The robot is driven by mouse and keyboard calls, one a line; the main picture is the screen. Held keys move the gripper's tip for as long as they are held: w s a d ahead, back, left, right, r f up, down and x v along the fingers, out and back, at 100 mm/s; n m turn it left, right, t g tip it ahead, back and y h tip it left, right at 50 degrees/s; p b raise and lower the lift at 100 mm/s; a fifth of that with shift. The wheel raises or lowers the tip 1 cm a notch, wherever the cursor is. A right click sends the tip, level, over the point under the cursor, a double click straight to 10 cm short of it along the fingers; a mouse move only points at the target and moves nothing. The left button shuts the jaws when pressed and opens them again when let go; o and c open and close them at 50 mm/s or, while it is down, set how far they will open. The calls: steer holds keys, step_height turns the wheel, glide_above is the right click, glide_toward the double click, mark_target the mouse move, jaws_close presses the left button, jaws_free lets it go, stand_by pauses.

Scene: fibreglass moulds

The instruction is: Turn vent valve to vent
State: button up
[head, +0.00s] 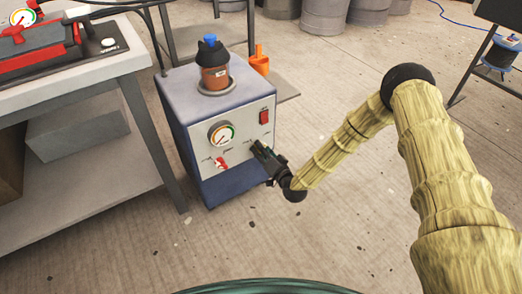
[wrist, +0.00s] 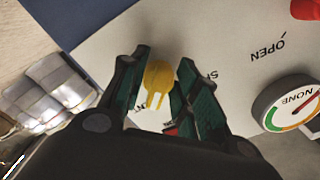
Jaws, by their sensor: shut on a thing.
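The vent valve is a yellow knob (wrist: 158,76) on the pale front panel of a blue pump unit (head: 190,148). It sits between my gripper's two fingers in the wrist view. Lettering beside it is partly covered: "SH" shows to its right and "NT" below left. My gripper (head: 262,150) is at the right part of the panel in the head view, where it hides the knob. In the wrist view, my gripper (wrist: 165,92) is shut on the knob. The knob's narrow forked end points down between the fingers.
A red valve handle (head: 221,163) is left of my gripper, below a dial gauge (head: 221,134). A red switch (head: 264,117) is above. An orange jar (head: 214,72) stands on the unit.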

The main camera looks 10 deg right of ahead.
steer(key=o, duration=0.6)
steer(key=shift+o, duration=0.2)
steer(key=shift+s+d, duration=0.1)
steer(key=v, duration=1.1)
steer(key=shift+s+d, duration=0.2)
steer(key=shift+s, duration=0.15)
steer(key=shift+f, duration=0.1)
